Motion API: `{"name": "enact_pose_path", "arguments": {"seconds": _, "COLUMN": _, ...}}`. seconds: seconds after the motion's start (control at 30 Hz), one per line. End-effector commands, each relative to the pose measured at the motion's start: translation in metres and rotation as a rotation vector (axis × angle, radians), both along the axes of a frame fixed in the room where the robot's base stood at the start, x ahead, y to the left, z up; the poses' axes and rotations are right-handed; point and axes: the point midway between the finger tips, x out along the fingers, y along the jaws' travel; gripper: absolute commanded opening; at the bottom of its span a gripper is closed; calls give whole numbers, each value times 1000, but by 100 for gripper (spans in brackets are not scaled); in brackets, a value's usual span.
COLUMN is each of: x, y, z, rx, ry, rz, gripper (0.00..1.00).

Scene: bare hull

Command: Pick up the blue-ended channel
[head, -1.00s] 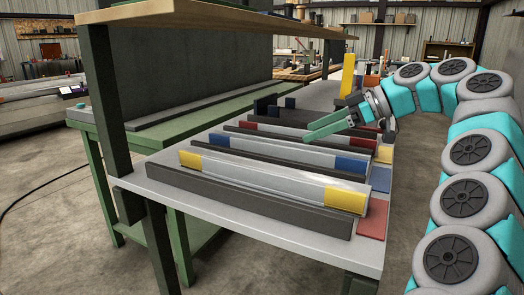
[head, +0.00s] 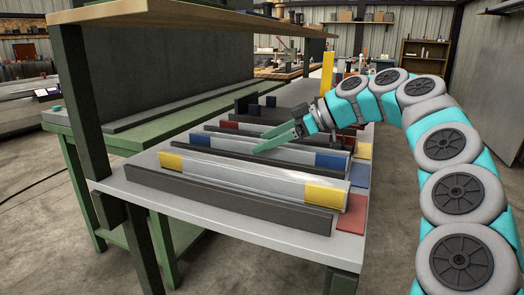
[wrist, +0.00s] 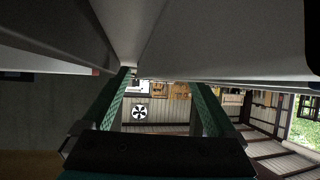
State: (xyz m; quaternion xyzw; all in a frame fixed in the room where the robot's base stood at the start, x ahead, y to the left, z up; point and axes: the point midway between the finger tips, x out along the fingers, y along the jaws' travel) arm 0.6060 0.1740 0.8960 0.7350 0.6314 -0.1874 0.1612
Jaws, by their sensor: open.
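The blue-ended channel is a long pale grey bar with a blue left end (head: 199,139) and a blue right end (head: 332,160). It lies in the middle row on the bench. My gripper (head: 258,149) reaches in from the right, low over the channel's middle, its green fingers hiding part of it. Contact cannot be told. In the wrist view, the two green fingers (wrist: 164,85) stand apart with nothing clearly held between them. Grey surfaces fill the top of that view; which bar they belong to is unclear.
A yellow-ended channel (head: 245,178) lies in front, behind a dark rail (head: 225,200). A red-ended bar (head: 229,124) lies behind. Dark rails separate the rows. Red (head: 352,212) and blue (head: 360,174) pads mark the bench's right edge. A wooden shelf (head: 190,14) overhangs the left side.

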Motion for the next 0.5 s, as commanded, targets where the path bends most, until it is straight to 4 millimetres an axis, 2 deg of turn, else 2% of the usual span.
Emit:
{"name": "enact_pose_path", "arguments": {"seconds": 0.2, "x": 0, "y": 0, "z": 0, "rx": 0, "ry": 0, "rz": -1, "gripper": 92}}
{"name": "enact_pose_path", "arguments": {"seconds": 0.5, "x": 0, "y": 0, "z": 0, "rx": 0, "ry": 0, "rz": -1, "gripper": 58}}
